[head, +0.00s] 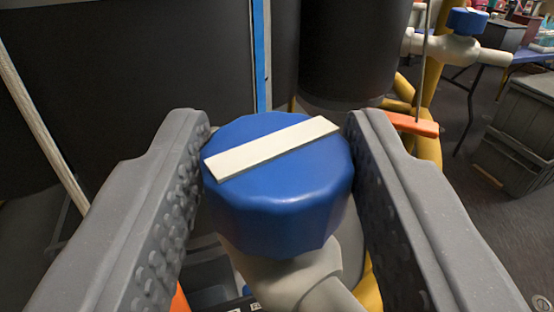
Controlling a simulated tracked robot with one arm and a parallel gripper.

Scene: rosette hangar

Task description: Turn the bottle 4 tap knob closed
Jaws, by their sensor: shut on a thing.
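A blue tap knob (283,195) with a white bar (272,148) across its top fills the middle of the head view. The white bar is tilted, its right end farther away than its left. The knob sits on a pale tap body (300,278). My gripper (278,140) is shut on the knob, one grey finger on each side. I see no number, so I cannot tell from this view which bottle it belongs to.
Large dark cylinders (110,75) stand behind the knob. Another pale tap with a blue knob (467,20) is at the upper right, near an orange piece (413,125) and yellow tubing (428,155). A grey crate (515,130) stands on the floor at the right.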

